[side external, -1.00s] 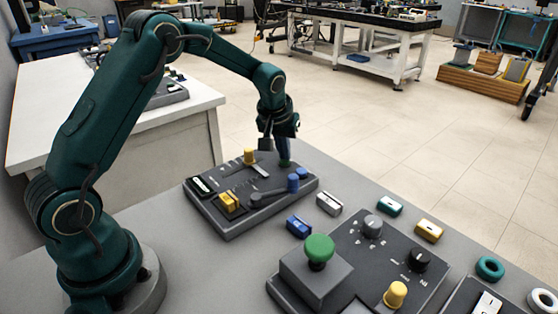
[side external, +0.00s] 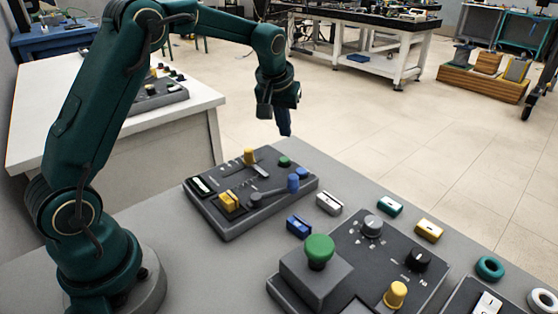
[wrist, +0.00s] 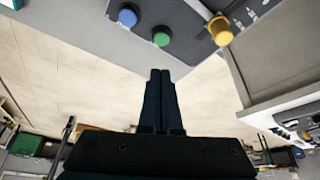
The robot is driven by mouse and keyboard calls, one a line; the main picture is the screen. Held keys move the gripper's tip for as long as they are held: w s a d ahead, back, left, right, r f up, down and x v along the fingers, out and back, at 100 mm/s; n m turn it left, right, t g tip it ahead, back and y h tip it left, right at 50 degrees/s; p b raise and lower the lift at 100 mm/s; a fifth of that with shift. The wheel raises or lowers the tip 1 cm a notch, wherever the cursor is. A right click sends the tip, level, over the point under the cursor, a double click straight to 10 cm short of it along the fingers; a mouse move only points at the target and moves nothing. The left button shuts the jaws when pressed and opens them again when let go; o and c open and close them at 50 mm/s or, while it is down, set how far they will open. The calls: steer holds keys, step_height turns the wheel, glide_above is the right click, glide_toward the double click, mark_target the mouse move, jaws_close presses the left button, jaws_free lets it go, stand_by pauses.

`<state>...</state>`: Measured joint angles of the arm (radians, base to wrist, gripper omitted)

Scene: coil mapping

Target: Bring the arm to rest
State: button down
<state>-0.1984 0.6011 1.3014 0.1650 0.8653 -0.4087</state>
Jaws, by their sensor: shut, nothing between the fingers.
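My arm stands at the left of the grey table in the side view. My gripper (side external: 285,134) hangs in the air above and just behind the far control panel (side external: 236,222), clear of it. Its fingers are shut together with nothing between them, as the wrist view (wrist: 160,76) also shows. The panel carries a green button (side external: 284,161), blue knobs (side external: 293,182), a yellow knob (side external: 249,156) and a yellow block (side external: 229,201). In the wrist view the green button (wrist: 161,37) lies ahead of the fingertips.
A second panel with a large green mushroom knob (side external: 319,250) stands nearer the camera. A blue block (side external: 299,226), a white block (side external: 329,203), a teal block (side external: 390,206) and rings (side external: 490,268) lie on the table. A white side table (side external: 180,120) is behind.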

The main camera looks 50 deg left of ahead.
stand_by(0.4)
steer(key=shift+w+d+r, duration=0.1)
steer(key=shift+d+r, duration=0.05)
steer(key=shift+r, duration=0.15)
steer(key=s+d+r+m+t, duration=0.25)
steer(key=s+d+r, duration=0.35)
steer(key=s+r, duration=0.4)
steer(key=s+d+f+m+h, duration=0.1)
steer(key=s+d+f, duration=0.1)
steer(key=s, duration=0.5)
steer(key=s+d+f+m+h, duration=0.1)
steer(key=s+d+f+m, duration=0.1)
steer(key=s, duration=0.6)
steer(key=shift+s+d+f+g, duration=0.2)
steer(key=shift+d+f+g, duration=0.2)
steer(key=shift+f, duration=0.3)
